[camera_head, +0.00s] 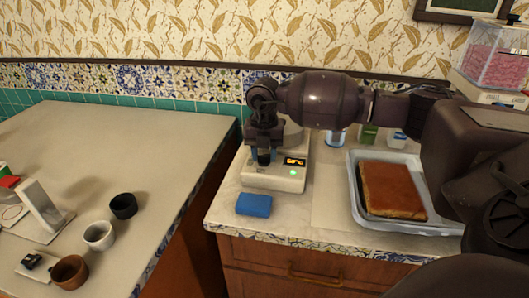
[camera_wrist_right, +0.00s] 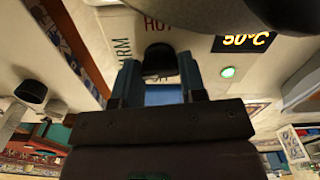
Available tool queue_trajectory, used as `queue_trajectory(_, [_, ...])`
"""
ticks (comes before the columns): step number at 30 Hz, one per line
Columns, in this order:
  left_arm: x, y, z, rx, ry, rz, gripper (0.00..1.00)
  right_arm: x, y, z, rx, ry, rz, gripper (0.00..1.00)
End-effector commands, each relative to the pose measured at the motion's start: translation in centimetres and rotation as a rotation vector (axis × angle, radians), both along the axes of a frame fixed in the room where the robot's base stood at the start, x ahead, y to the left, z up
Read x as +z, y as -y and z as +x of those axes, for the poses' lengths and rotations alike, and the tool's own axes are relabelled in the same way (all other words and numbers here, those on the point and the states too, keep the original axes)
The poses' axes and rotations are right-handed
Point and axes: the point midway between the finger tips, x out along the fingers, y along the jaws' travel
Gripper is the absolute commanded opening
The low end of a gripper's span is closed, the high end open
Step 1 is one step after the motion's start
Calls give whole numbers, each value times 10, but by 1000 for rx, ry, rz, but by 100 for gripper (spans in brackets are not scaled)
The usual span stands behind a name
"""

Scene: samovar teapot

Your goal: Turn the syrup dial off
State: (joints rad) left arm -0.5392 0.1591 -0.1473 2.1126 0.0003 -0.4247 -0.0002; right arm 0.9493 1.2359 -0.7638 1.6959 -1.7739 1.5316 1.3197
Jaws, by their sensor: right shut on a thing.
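The syrup dial is a black knob (camera_head: 264,160) on the front of a cream-white appliance (camera_head: 262,182). My right gripper (camera_head: 264,153) is shut on the dial from above, one blue-grey finger on each side. In the right wrist view the dial (camera_wrist_right: 159,57) sits between the fingertips (camera_wrist_right: 157,72), with the letters HOT above it and part of WARM to its left. The display (camera_wrist_right: 245,40) beside it reads 50°C in orange, and a round green light (camera_wrist_right: 228,72) is lit. My left gripper is not in view.
A blue block (camera_head: 254,205) lies just in front of the appliance. A tray (camera_head: 372,214) with a brown cake (camera_head: 392,190) stands to the right. On the left counter are a black cup (camera_head: 123,206), a white cup (camera_head: 98,236) and a brown cup (camera_head: 70,272).

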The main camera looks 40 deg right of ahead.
Motion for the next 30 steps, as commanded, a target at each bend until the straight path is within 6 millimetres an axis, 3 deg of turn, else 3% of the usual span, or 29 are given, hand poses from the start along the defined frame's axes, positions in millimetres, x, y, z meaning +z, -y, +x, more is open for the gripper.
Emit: queue_trajectory(30, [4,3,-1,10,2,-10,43,0,0,0,948,0,0,15])
